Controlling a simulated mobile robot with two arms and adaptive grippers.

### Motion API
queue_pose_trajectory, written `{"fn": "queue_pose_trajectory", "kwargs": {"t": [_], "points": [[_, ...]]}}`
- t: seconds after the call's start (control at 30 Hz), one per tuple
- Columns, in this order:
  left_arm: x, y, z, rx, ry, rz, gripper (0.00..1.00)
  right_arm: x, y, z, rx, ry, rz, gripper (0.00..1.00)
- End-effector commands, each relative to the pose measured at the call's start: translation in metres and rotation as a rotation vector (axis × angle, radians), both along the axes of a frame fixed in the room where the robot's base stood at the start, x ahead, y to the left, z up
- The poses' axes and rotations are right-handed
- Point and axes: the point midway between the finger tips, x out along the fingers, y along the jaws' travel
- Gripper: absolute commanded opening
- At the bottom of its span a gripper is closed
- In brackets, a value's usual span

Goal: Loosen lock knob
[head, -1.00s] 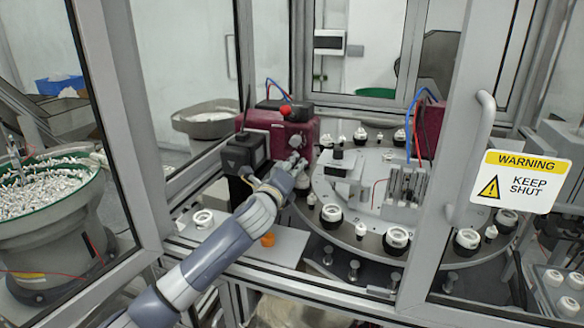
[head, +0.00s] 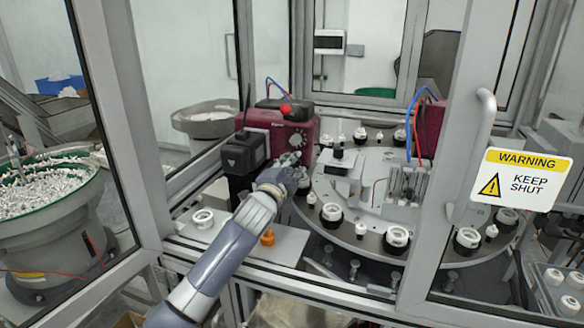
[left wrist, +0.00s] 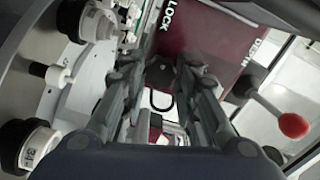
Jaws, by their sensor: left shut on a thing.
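The maroon unit (head: 278,128) stands at the left edge of the round table, with a pale dial (head: 296,140) on its face and a red ball on top. The ball also shows in the left wrist view (left wrist: 292,125). My left gripper (head: 291,159) is at the lower front of this unit, just below the dial. In the left wrist view its fingers (left wrist: 160,80) reach to the maroon face beside the word LOCK. They are shut on the lock knob, which is mostly hidden between them. My right gripper is not in view.
The round table (head: 345,228) carries several white and black cap parts. An orange piece (head: 267,238) and a white ring (head: 203,218) stand on the plate below my left arm. A cell door frame with a warning sign (head: 518,180) is at the right.

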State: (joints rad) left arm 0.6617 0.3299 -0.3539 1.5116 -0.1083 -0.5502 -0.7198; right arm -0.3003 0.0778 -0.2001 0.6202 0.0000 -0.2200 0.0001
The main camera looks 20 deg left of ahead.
Motion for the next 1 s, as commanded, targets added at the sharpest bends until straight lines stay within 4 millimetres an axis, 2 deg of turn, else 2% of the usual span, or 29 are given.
{"fn": "queue_pose_trajectory", "kwargs": {"t": [0.6,1.0], "points": [[-0.0001,-0.0001,-0.0023,-0.556,0.024,0.002,0.04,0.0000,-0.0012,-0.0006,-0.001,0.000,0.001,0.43],[-0.0001,-0.0003,-0.0028,-0.748,0.032,0.002,0.04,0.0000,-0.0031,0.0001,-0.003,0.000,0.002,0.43]]}}
